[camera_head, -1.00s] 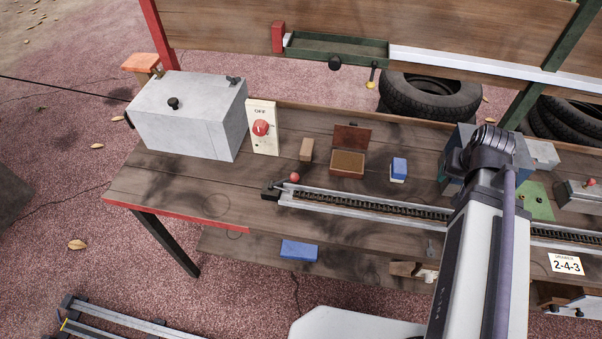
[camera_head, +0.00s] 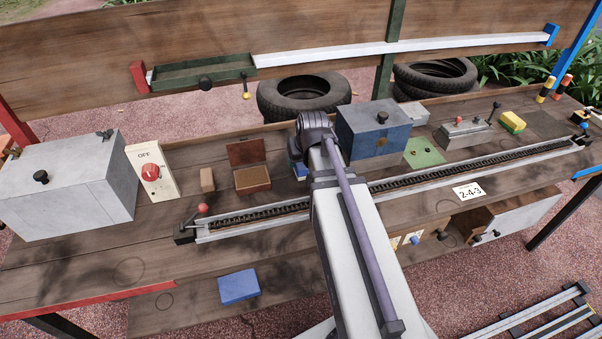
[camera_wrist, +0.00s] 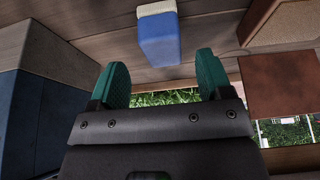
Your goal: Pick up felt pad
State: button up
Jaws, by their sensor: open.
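A small blue block with a cream layer (camera_wrist: 158,38) stands out in the wrist view, just beyond my fingertips. It may be the felt pad, but I cannot tell for sure. In the head view it (camera_head: 298,170) is mostly hidden behind my arm, on the bench beside the open wooden box. My gripper (camera_wrist: 162,75) is open, with its two green fingers apart and nothing between them. The block lies past the gap and looks clear of both fingers. The head view hides my gripper behind the arm.
The open brown box (camera_head: 253,187) and the blue box (camera_head: 375,143) flank the block. A chain rail (camera_head: 270,219) runs along the bench front. A grey box (camera_head: 70,185), OFF switch panel (camera_head: 151,172) and tan block (camera_head: 207,180) stand left. Another blue block (camera_head: 238,286) lies on the lower shelf.

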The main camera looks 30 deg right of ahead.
aim_at(302, 163)
jog(key=b+x, duration=0.4)
jog(key=x, duration=0.1)
jog(key=shift+a+f, duration=0.15)
jog(key=shift+r, duration=0.25)
jog(key=shift+c, duration=0.3)
jog(key=c, duration=0.9)
jog(key=shift+c, duration=0.2)
notch_tip(302, 163, up, 10)
jog(key=p, duration=1)
jog(key=shift+r+p, duration=0.15)
jog(key=shift+p, duration=0.2)
jog(key=shift+o, duration=1.4)
jog(key=shift+c, duration=1)
